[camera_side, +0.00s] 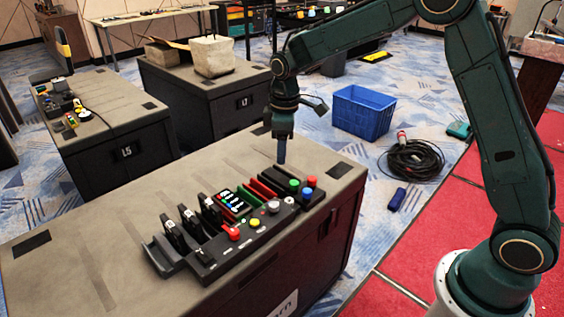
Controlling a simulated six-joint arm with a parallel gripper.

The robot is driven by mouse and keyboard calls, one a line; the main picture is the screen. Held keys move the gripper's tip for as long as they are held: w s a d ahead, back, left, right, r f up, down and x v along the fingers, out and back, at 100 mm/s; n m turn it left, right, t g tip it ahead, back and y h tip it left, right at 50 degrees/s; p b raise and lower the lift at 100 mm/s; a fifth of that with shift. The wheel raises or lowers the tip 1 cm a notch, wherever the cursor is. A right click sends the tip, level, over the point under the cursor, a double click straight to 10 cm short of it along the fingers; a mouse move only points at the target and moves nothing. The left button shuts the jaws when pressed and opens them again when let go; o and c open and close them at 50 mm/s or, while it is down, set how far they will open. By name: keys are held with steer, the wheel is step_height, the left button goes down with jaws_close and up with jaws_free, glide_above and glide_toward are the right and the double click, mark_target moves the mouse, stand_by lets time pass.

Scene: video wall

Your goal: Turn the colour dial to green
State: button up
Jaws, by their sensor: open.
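A dark control panel (223,250) lies on the black case's grey top, with sliders at its left and coloured knobs along its front and right. A round grey knob (273,206) sits near its middle front, beside a yellow button (254,223). It may be the colour dial, but I cannot read any marking or setting. A green button (294,184), a blue button (307,193) and a red button (312,181) sit at the right end. My gripper (281,152) is open and points down, apart from the panel, appearing above and behind its right end. Its fingertips are small here.
The case top (80,240) is bare to the left of the panel. Two more cases (115,105) (165,80) stand behind. A blue crate (362,112) and a coiled black cable (412,160) lie on the floor to the right.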

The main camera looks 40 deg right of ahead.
steer(key=n, duration=0.1)
glide_above(274, 204)
step_height(274, 204, down, 6)
steer(key=shift+f+g, duration=0.15)
steer(key=shift+g, duration=0.25)
steer(key=shift+f, duration=0.1)
steer(key=shift+f, duration=6.8)
steer(key=shift+c, duration=0.4)
steer(key=c, duration=0.9)
